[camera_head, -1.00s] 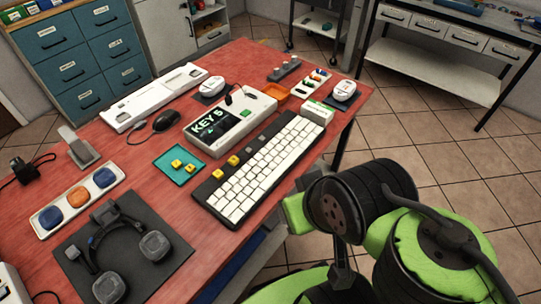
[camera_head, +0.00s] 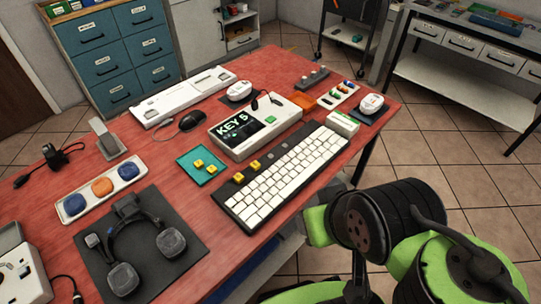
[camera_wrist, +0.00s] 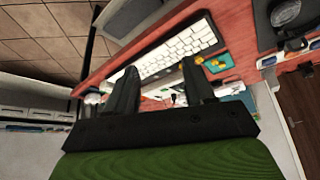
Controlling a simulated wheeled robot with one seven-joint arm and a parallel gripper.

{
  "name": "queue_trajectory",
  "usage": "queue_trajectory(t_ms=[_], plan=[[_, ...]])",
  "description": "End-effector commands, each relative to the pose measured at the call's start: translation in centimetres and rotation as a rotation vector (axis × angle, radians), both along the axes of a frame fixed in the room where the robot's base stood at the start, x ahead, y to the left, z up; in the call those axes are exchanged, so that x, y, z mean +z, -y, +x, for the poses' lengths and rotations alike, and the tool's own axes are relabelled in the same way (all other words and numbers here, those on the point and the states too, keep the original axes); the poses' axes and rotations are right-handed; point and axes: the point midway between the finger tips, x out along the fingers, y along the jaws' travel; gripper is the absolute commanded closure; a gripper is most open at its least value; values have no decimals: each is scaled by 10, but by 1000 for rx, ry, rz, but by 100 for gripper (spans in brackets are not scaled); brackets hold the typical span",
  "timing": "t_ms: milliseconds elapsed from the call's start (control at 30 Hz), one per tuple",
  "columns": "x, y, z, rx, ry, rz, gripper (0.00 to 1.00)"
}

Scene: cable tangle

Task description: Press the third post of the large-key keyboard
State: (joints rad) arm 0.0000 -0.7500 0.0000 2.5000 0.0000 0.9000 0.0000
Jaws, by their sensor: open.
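The large-key keyboard (camera_head: 285,180) has a dark body with white keys and lies along the near right side of the red table. Its far strip carries two yellow caps, one at the left end (camera_head: 238,177) and one beside it (camera_head: 255,165). Two small greyish spots, a third position (camera_head: 270,155) and a fourth (camera_head: 284,146), follow to the right; their exact shape is too small to tell. My gripper (camera_wrist: 160,88) is open and empty in the wrist view, with the keyboard (camera_wrist: 178,50) beyond its fingers. The fingers are not visible in the head view.
A teal mat (camera_head: 190,172) with two loose yellow caps lies left of the keyboard. A console (camera_head: 262,140) showing "KEY 5" stands behind it. A white-and-green box (camera_head: 344,123) stands near its right end. Headphones (camera_head: 140,265) lie on a dark mat at front left.

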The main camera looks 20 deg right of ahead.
Motion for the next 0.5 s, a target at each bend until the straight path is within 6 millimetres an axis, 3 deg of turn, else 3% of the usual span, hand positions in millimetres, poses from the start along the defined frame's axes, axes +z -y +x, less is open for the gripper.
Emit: queue_trajectory(t_ms=[67,400,500], plan=[[0,0,0,0,0,0,47],[0,0,0,0,0,0,99],[0,0,0,0,0,0,100]])
